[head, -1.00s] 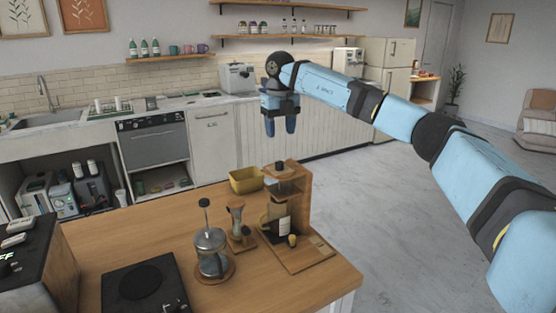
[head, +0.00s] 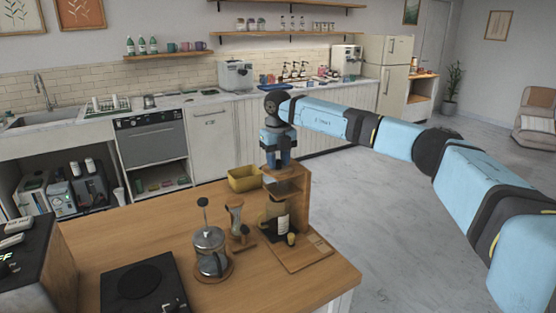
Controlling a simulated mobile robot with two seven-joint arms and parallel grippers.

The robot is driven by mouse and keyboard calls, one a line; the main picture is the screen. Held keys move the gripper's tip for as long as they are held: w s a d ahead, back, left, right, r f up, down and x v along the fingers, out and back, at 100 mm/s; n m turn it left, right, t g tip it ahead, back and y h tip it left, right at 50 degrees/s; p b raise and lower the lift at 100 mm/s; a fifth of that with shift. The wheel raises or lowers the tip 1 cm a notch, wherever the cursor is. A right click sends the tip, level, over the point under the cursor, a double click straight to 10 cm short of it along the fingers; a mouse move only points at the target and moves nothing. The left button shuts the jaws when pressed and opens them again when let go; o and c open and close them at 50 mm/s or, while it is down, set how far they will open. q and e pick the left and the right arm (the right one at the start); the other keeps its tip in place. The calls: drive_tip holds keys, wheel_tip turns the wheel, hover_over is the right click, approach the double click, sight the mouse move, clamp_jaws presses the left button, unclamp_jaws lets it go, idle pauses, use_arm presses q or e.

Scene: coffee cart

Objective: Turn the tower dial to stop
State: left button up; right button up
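The wooden coffee tower (head: 304,196) stands upright on a wooden board (head: 312,254) at the right end of the wooden counter. A glass vessel with dark contents and a pale label sits in its lower part. My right gripper (head: 279,164) points down at the top of the tower, with its fingertips at or just above the top. The fingers overlap the place where the tower's top piece shows, so the dial cannot be made out. Whether the fingers touch or grip anything there is unclear. My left gripper is out of view.
A yellow bin (head: 243,179) stands just left of the tower. A French press (head: 210,252) and a small hourglass-shaped glass piece (head: 236,219) stand in front-left. A black hot plate (head: 144,288) lies further left. The floor right of the counter is clear.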

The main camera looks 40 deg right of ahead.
drive_tip(key=c, duration=0.5)
drive_tip(key=shift+n, duration=0.3)
drive_tip(key=n+p, duration=0.1)
drive_tip(key=n, duration=0.1)
drive_tip(key=shift+r+n+p, duration=0.1)
drive_tip(key=shift+n+p, duration=0.2)
drive_tip(key=shift+p, duration=0.05)
drive_tip(key=n+p, duration=0.1)
drive_tip(key=n, duration=0.2)
drive_tip(key=shift+n, duration=0.3)
drive_tip(key=n+p, duration=0.1)
drive_tip(key=n, duration=0.3)
drive_tip(key=shift+n, duration=0.6)
